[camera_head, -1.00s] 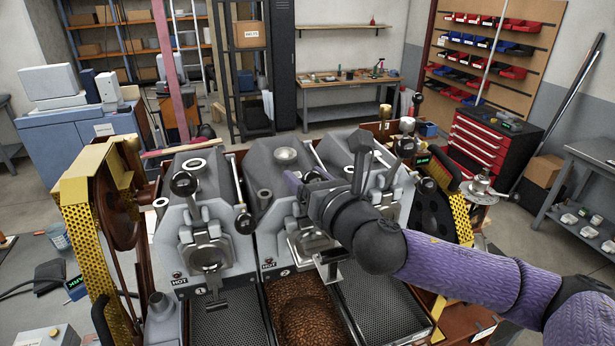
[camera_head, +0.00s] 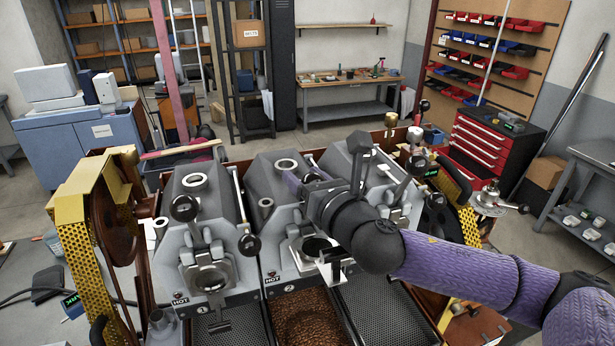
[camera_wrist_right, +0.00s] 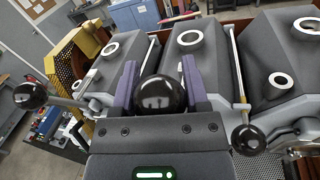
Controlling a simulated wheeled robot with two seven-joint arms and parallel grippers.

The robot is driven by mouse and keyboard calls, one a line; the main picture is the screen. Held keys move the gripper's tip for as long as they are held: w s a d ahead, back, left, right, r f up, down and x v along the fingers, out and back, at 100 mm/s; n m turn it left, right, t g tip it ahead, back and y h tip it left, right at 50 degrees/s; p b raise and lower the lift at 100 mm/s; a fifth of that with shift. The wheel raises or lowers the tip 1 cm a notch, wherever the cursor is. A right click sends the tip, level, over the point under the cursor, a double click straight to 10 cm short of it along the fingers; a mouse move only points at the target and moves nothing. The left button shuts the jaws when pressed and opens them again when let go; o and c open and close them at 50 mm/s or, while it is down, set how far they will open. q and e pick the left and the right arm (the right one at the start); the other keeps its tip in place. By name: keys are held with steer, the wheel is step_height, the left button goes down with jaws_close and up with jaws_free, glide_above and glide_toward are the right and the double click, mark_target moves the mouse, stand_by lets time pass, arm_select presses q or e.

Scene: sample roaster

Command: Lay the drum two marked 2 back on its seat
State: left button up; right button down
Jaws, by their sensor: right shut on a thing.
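Drum two (camera_head: 262,182) is the grey middle unit, above the plate marked 2 (camera_head: 289,288); its body also shows in the wrist view (camera_wrist_right: 196,68). Its top hole shows as a ring, and its round front mouth (camera_head: 318,247) is open and dark. It leans much like drum one (camera_head: 205,225) beside it. My right gripper (camera_head: 303,182) is in front of drum two, with my forearm covering part of it. In the wrist view its purple fingers are shut on a round black knob (camera_wrist_right: 157,93). The seat under the drum is mostly hidden, so contact cannot be told. My left gripper is not in view.
A tray of brown beans (camera_head: 308,318) lies below drum two, between empty mesh trays. A lever with a black ball (camera_head: 249,245) stands between drums one and two. A third grey drum (camera_head: 345,165) is close on the right. Yellow perforated guards (camera_head: 80,215) flank the machine.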

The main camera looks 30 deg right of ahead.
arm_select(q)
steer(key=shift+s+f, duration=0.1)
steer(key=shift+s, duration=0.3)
arm_select(e)
steer(key=shift+c, duration=0.5)
jaws_free()
steer(key=shift+d+f, duration=0.1)
arm_select(q)
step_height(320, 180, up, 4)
steer(key=p, duration=0.3)
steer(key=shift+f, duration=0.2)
arm_select(e)
steer(key=s, duration=1)
